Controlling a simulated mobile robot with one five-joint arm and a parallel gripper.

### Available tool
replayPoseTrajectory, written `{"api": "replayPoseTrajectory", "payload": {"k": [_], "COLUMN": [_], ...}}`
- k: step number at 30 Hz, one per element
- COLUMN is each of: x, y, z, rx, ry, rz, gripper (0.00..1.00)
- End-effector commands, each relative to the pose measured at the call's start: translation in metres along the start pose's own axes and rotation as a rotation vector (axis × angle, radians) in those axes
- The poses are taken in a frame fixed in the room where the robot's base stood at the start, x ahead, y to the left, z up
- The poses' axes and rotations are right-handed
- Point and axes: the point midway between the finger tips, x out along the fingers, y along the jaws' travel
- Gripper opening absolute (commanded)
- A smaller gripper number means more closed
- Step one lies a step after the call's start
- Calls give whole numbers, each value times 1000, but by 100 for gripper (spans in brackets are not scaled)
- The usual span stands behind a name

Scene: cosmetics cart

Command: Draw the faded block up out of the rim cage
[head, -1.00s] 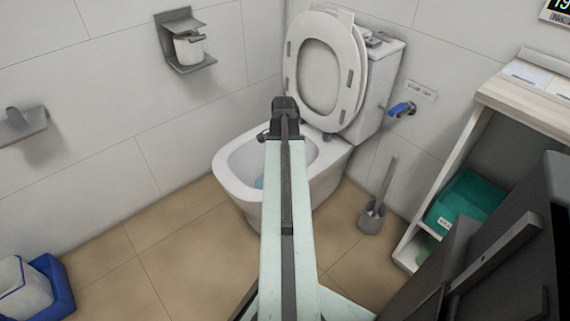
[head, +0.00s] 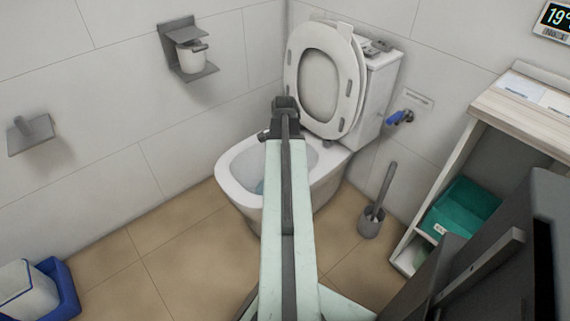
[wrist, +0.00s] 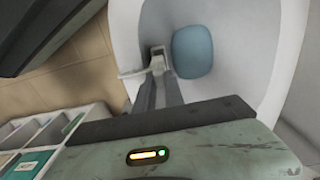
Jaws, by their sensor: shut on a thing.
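My gripper (wrist: 158,66) is shut on a small pale piece between its fingertips, which I take to be the faded block (wrist: 157,60). It is inside the toilet bowl, close to the rim. A thin whitish bar (wrist: 132,73) reaches from beside the fingertips across the rim; it looks like part of the rim cage. Whether the block is still inside the cage I cannot tell. In the head view my arm hides the fingertips, and a small dark piece (head: 263,136) shows at the rim of the toilet (head: 234,186) left of the arm.
Blue water (wrist: 192,52) lies in the bowl beside the gripper. The raised seat and lid (head: 346,80) stand behind. A brush in its holder (head: 371,222) and a shelf cart (head: 490,103) are at the right. A blue tray (head: 66,290) with a white bin is at lower left.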

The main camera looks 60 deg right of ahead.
Motion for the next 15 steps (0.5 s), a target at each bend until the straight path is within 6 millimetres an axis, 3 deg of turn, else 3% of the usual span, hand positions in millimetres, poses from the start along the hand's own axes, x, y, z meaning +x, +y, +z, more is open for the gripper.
{"api": "replayPoseTrajectory", "payload": {"k": [1,15], "x": [-14,-66], "y": [0,0], "z": [0,0], "rx": [0,0], "ry": [0,0], "rz": [0,0], "gripper": [0,0]}}
